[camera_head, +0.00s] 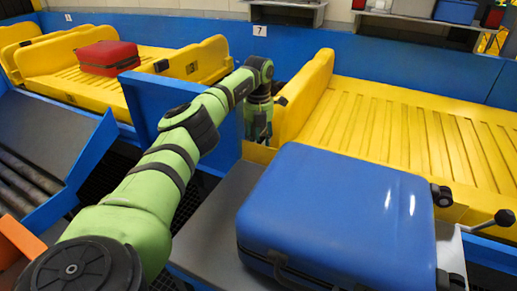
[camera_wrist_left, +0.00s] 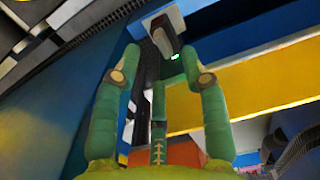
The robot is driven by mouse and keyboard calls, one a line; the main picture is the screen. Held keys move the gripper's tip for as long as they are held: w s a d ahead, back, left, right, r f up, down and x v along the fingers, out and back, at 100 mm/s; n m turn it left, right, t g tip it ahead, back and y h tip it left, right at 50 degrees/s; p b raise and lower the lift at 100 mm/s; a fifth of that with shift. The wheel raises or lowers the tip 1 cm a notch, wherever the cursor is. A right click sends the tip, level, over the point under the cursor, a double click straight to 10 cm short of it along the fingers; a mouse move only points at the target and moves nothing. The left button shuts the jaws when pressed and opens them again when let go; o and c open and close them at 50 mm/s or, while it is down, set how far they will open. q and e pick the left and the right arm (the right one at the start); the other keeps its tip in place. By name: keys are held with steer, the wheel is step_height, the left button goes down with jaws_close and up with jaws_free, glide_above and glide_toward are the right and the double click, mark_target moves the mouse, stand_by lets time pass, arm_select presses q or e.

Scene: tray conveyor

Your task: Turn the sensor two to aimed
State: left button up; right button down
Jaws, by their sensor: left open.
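My left gripper (camera_head: 258,128) hangs fingers-down at the near left corner of the right yellow tray in the head view. In the head view a small dark part (camera_head: 281,101) shows just right of the gripper. My right gripper is not in view.
A blue suitcase (camera_head: 335,215) lies on the grey belt in front of the right yellow tray (camera_head: 400,125). A red suitcase (camera_head: 107,57) lies on the left yellow tray (camera_head: 52,84). A blue panel (camera_head: 160,105) stands left of my gripper. A black-knobbed lever (camera_head: 505,217) is at right.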

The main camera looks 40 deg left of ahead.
arm_select(q)
step_height(320, 180, up, 8)
steer(key=shift+f, duration=0.25)
steer(key=shift+f, duration=0.1)
stand_by(0.4)
